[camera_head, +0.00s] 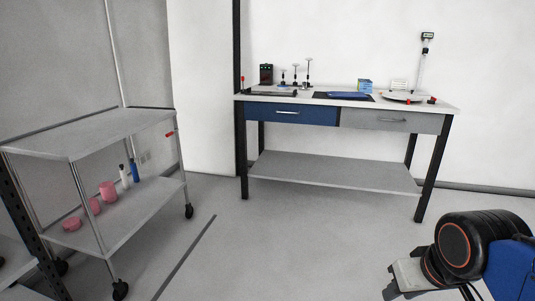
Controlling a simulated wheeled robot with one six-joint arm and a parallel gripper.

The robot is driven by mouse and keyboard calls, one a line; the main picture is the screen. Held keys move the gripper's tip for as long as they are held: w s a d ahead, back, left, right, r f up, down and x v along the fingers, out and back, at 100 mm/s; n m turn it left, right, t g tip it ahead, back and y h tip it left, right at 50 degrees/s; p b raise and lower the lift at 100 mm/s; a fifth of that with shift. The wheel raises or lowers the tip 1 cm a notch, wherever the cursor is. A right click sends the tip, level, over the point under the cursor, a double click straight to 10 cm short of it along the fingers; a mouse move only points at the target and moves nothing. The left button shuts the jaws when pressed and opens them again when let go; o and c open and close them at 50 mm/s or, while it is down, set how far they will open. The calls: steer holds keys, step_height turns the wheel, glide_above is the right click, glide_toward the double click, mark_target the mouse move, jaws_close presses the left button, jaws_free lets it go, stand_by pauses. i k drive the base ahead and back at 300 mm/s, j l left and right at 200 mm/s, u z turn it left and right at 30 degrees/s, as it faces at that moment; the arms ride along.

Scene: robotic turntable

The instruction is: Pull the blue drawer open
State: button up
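The blue drawer (310,115) sits under the left half of the workbench top (437,105), against the far wall. Its front looks flush with the bench, so it appears shut. A slim pale handle (288,112) runs across the middle of its front. My gripper (396,280) is at the bottom right of the view, in front of the bench and far from the drawer. Only part of it shows beside a black arm joint, and its fingers are not clear. I see nothing held in it.
A grey drawer (375,121) is right of the blue one. Tools, a blue box (365,86) and a scale-like device (405,97) stand on the bench. A wheeled metal cart (90,133) with pink containers (108,190) is at left. The floor (290,235) before the bench is clear.

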mark_target(293, 106)
steer(key=i, duration=1.8)
steer(key=i+z, duration=0.2)
steer(key=i, duration=0.2)
steer(key=i+j+z, duration=0.2)
steer(key=i, duration=0.2)
steer(key=i+j+z, duration=0.2)
steer(key=i, duration=0.2)
steer(key=z, duration=0.35)
